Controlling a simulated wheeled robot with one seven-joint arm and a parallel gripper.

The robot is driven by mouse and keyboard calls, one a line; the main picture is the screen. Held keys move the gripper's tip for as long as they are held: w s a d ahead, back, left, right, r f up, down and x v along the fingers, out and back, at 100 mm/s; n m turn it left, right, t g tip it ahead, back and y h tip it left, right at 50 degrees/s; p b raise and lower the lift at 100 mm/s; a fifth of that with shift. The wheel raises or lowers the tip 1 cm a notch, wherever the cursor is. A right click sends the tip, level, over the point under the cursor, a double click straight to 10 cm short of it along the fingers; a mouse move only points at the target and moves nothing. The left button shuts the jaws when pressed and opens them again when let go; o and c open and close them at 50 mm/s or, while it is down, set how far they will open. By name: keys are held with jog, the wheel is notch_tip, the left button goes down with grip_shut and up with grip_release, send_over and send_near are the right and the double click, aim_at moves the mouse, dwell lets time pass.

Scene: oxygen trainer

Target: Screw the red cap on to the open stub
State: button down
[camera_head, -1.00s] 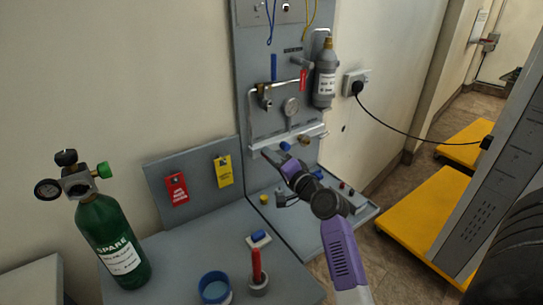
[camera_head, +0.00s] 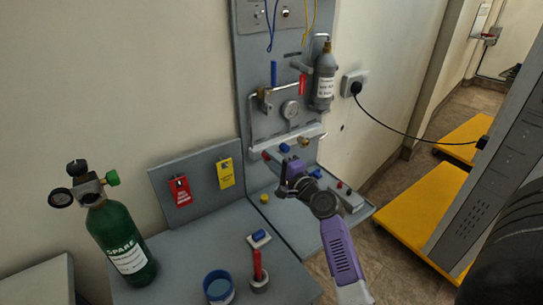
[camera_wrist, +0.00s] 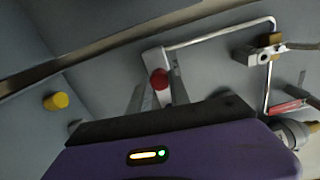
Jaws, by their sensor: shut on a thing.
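The red cap (camera_wrist: 159,79) shows in the wrist view between the two fingertips of my gripper (camera_wrist: 158,92), which is shut on it. It lies in front of the end of a pale manifold bar (camera_wrist: 152,58). In the head view a small red spot, the red cap (camera_head: 266,155), shows at the bar's left end, and my gripper (camera_head: 287,162) is close in front of the bar. The stub behind the cap is hidden, so I cannot tell how far the cap sits on it. A blue cap (camera_head: 285,148) and a brass fitting (camera_head: 303,141) are further right on the bar.
A thin pipe (camera_wrist: 215,34) runs from the bar to a valve (camera_wrist: 262,52). A yellow knob (camera_wrist: 56,101) stands off to the left in the wrist view. A green cylinder (camera_head: 122,240), a blue cup (camera_head: 218,287) and a red rod in a holder (camera_head: 258,266) stand on the bench.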

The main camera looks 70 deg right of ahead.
jog(key=shift+w+a+r+m, duration=0.2)
jog(key=shift+r+m, duration=0.05)
jog(key=shift+m, duration=0.25)
jog(key=shift+m+p, duration=0.45)
jog(key=shift+m, duration=0.15)
jog(key=c, duration=1.2)
grip_release()
jog(key=shift+s, duration=0.1)
jog(key=shift+d, duration=0.1)
jog(key=shift+s+f, duration=0.15)
jog(key=shift+s, duration=0.05)
